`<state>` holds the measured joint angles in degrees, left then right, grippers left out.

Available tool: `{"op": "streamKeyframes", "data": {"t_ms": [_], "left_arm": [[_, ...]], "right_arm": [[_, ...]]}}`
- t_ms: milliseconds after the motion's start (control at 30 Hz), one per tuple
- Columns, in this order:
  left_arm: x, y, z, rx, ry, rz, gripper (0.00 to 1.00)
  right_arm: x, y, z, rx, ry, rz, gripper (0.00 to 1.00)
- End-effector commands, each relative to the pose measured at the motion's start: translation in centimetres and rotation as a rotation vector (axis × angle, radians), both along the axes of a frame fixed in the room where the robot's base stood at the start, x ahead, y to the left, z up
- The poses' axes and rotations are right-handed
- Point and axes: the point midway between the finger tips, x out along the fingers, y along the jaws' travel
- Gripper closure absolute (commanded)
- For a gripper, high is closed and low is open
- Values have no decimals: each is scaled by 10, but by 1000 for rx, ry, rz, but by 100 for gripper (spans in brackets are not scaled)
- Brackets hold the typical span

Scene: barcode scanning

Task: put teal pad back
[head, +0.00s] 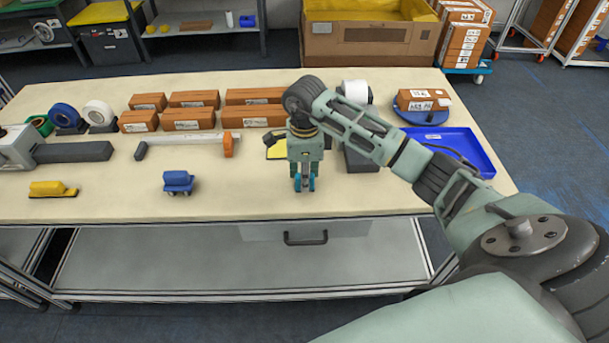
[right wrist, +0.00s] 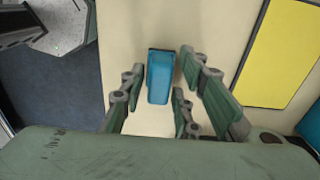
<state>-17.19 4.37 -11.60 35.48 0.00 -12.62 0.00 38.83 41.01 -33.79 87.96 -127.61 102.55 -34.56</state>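The teal pad (right wrist: 160,77) is a small upright-looking block in the right wrist view, lying on the beige table between the fingers of my right gripper (right wrist: 165,98). The fingers are apart, with a gap showing on both sides of it. In the head view my right gripper (head: 304,186) points down near the table's front edge, and teal shows at its fingertips, mostly covered by the fingers. A yellow mat (head: 277,152) lies behind the gripper, partly hidden; it shows at the right of the right wrist view (right wrist: 285,50). My left gripper is not in view.
A blue item (head: 178,183) and a yellow item (head: 52,189) lie along the front left. Several brown boxes (head: 190,118) stand at the back. A blue tray (head: 455,145) is at the right. The front table between the blue item and my gripper is clear.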

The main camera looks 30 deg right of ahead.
Motion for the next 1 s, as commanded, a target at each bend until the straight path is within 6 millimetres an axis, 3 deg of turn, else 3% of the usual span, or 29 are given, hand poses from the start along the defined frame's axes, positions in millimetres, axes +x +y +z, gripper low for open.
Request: {"op": "streamKeyframes", "data": {"t_ms": [467,800,1000], "left_arm": [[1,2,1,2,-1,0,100],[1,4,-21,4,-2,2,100],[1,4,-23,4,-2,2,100]], "right_arm": [[1,0,7,0,-2,0,63],[2,0,76,-1,-7,0,63],[1,0,112,-2,-3,0,63]]}}
